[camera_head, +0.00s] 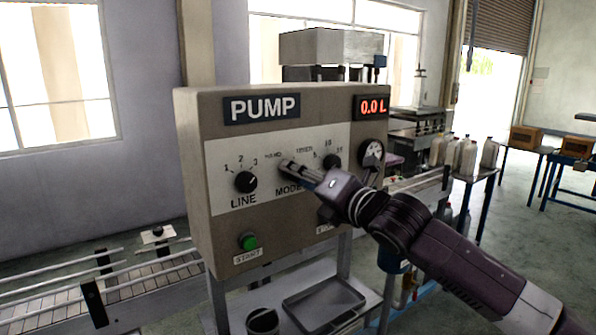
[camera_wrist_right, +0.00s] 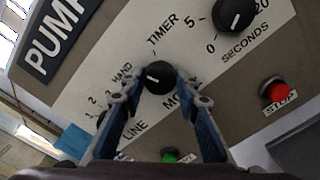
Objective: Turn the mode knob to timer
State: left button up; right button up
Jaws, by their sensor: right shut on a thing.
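The pump panel (camera_head: 220,215) is a brown-grey box with a white label plate. The black round mode knob (camera_wrist_right: 158,76) sits above the MODE label, with HAND to its left and TIMER above it in the right wrist view. Its short white mark points left and slightly up, toward the HAND side. My right gripper (camera_wrist_right: 160,92) has a fingertip on each side of the knob and is shut on it. In the head view my right gripper (camera_head: 290,168) covers the knob. My left gripper is not in view.
The line knob (camera_head: 246,182) is left of my gripper, the seconds knob (camera_head: 331,161) up and right. A green start button (camera_head: 248,241) is below; a red stop button (camera_wrist_right: 276,92) shows in the wrist view. The display (camera_head: 372,107) reads 0.0 L.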

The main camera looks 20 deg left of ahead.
jog(key=shift+m+p, duration=2.3)
jog(key=shift+m, duration=2.8)
jog(key=o, duration=1.2)
jog(key=shift+c, duration=0.2)
jog(key=shift+d, duration=0.15)
jog(key=v, duration=1.1)
jog(key=shift+s+d, duration=0.3)
